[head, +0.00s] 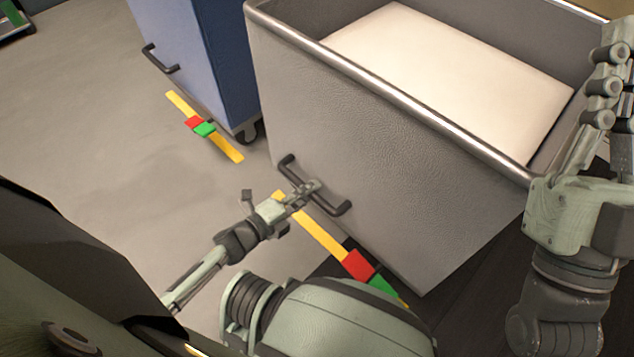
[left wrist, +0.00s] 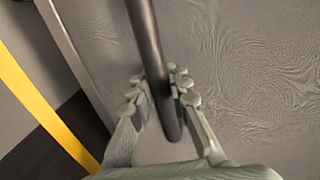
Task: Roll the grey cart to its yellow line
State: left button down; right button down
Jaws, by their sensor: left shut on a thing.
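The grey cart (head: 400,150) fills the right half of the head view, with a metal rim and a pale load inside. Its dark bar handle (head: 335,208) is on the side facing me. My left gripper (head: 308,189) is shut on this handle; in the left wrist view the fingers (left wrist: 158,92) sit on both sides of the bar (left wrist: 148,50). A yellow line (head: 322,236) with a red and a green patch lies on the floor along the cart's near bottom edge. My right gripper (head: 608,85) is raised at the right by the cart's rim; its jaw state is unclear.
A blue cart (head: 195,50) with its own handle stands beyond the grey one at the upper left. Another yellow line (head: 180,104) with red and green patches lies before it. The floor (head: 80,110) at the left is clear.

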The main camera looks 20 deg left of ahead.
pick_arm(q)
jog(key=shift+s+a, duration=0.3)
jog(key=shift+s, duration=0.25)
jog(key=c, duration=1.4)
grip_release()
jog(key=v, duration=1.2)
jog(key=shift+d, duration=0.1)
jog(key=shift+s, duration=0.1)
